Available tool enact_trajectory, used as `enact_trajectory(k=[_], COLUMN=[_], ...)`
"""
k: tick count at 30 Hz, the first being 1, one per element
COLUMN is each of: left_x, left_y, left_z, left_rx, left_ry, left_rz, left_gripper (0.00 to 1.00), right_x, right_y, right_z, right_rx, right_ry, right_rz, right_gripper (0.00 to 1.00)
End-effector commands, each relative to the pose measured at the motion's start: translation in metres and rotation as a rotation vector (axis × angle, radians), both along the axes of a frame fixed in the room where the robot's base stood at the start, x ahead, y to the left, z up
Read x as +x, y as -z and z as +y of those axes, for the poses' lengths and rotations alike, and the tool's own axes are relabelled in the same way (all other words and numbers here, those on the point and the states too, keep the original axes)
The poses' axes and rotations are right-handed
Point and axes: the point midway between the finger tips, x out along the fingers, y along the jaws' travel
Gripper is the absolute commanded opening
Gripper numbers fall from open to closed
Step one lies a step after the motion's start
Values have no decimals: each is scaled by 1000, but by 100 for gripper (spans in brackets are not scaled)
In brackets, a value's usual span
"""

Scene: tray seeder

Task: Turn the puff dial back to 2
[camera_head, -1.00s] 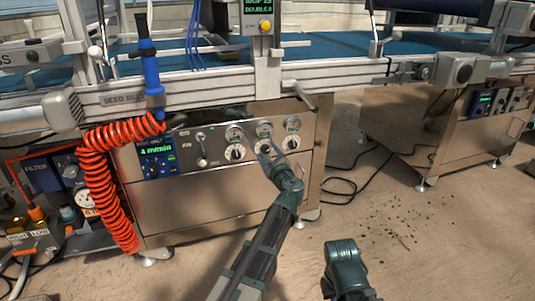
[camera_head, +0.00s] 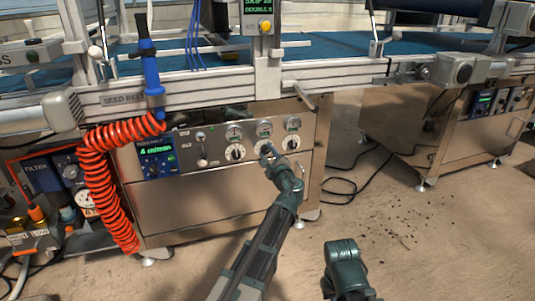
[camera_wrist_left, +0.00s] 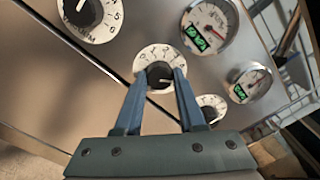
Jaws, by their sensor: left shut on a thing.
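The puff dial (camera_wrist_left: 153,62), a white numbered disc with a dark knob, is the middle one of three dials on the steel panel. Its name label is not readable. My left gripper (camera_wrist_left: 158,80) is shut on its knob, with one blue finger on each side. In the head view the left gripper (camera_head: 268,153) reaches the panel from below and partly covers this dial. A pale mark on the knob points toward the right finger in the wrist view; I cannot tell the number.
The vacuum dial (camera_wrist_left: 92,14) is on one side and a third dial (camera_wrist_left: 210,104) on the other. Gauges (camera_wrist_left: 208,30) sit above the dials. A metal lever (camera_head: 304,96) juts out above the panel. An orange coiled hose (camera_head: 97,180) hangs at left.

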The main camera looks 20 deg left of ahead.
Motion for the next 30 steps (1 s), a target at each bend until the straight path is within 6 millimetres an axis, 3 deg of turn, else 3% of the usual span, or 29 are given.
enact_trajectory(k=[30], left_x=[-1], left_y=[-1], left_z=[0], left_rx=[-782], left_ry=[0], left_rz=[-527], left_gripper=[0], right_x=[0], right_y=[-1], right_z=[0], right_rx=[0], right_ry=[0], right_rz=[0], right_gripper=[0])
